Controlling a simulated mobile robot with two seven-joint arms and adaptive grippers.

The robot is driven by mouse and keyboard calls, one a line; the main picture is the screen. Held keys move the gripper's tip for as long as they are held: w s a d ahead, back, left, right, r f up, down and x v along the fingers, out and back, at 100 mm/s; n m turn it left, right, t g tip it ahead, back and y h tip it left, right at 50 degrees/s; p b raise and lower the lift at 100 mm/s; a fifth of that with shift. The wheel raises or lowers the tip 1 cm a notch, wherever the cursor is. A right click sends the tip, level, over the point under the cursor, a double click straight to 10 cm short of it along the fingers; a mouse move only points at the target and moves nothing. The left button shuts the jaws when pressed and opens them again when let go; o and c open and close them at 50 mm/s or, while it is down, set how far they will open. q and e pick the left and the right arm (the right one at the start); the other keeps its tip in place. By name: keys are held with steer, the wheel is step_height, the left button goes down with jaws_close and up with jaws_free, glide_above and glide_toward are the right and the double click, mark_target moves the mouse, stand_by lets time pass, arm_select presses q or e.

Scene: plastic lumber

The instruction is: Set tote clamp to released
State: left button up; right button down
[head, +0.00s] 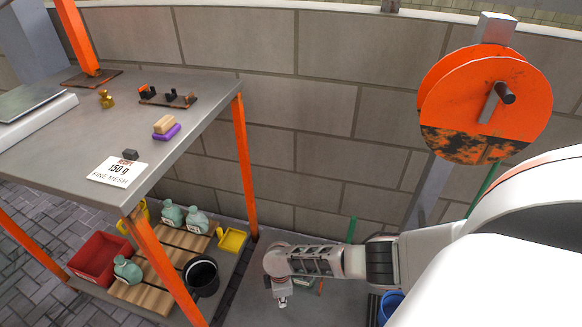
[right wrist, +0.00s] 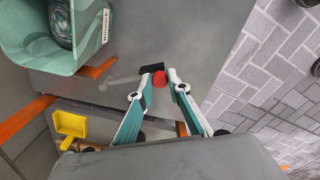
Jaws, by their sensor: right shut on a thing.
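My right gripper (right wrist: 160,82) is shut on the red knob (right wrist: 159,78) of the tote clamp, with its two teal and white fingers on either side. A grey bar (right wrist: 122,79) and a black piece (right wrist: 151,68) show beside the knob. A teal tote (right wrist: 52,58) stands at the upper left of the right wrist view, with a dark round thing inside. In the head view my right arm reaches down to the low area at bottom centre, where the clamp cannot be made out. My left gripper is not in view.
A grey table (head: 80,140) with orange legs stands at left, holding small blocks and a label card (head: 117,171). Its lower shelf has a red bin (head: 98,258), bottles and a black pot (head: 201,275). An orange reel (head: 488,105) stands at right.

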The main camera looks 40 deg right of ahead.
steer(key=shift+w+a+f+m, duration=0.1)
steer(key=shift+w+a+m, duration=0.8)
steer(key=shift+m, duration=0.5)
steer(key=shift+w+a+m, duration=0.8)
steer(key=shift+a+m, duration=0.15)
steer(key=shift+m, duration=0.45)
steer(key=c, duration=1.9)
jaws_free()
steer(key=shift+w, duration=0.1)
steer(key=shift+r, duration=0.2)
